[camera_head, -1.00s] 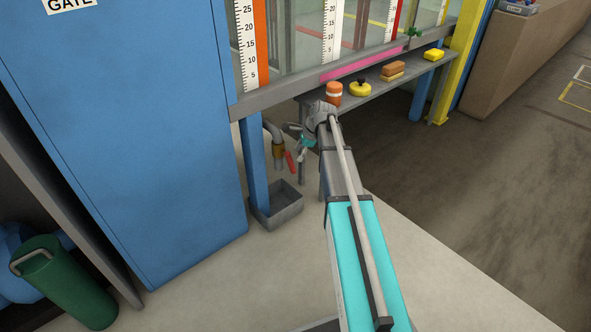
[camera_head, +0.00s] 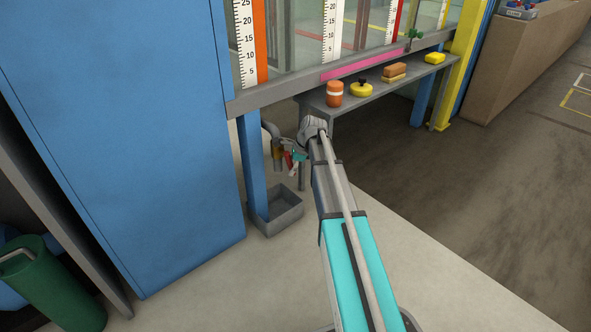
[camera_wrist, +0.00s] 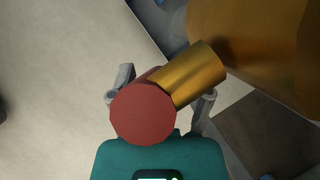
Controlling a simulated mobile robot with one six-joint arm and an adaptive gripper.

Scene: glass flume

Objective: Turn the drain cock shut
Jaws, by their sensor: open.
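The drain cock has a brass body (camera_head: 277,158) on a grey pipe under the blue flume frame, with a red lever (camera_head: 288,159) beside it. In the wrist view the round end of the red lever (camera_wrist: 143,113) is close to the camera, with the brass stem (camera_wrist: 192,77) and larger brass body (camera_wrist: 262,45) behind it. My gripper (camera_head: 290,153) is at the lever in the head view. In the wrist view my open gripper (camera_wrist: 166,86) has one finger on each side of the lever and stem. Contact cannot be told.
A grey catch tray (camera_head: 279,218) stands on the floor below the cock, beside a blue leg (camera_head: 252,165). Floor in front is clear.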

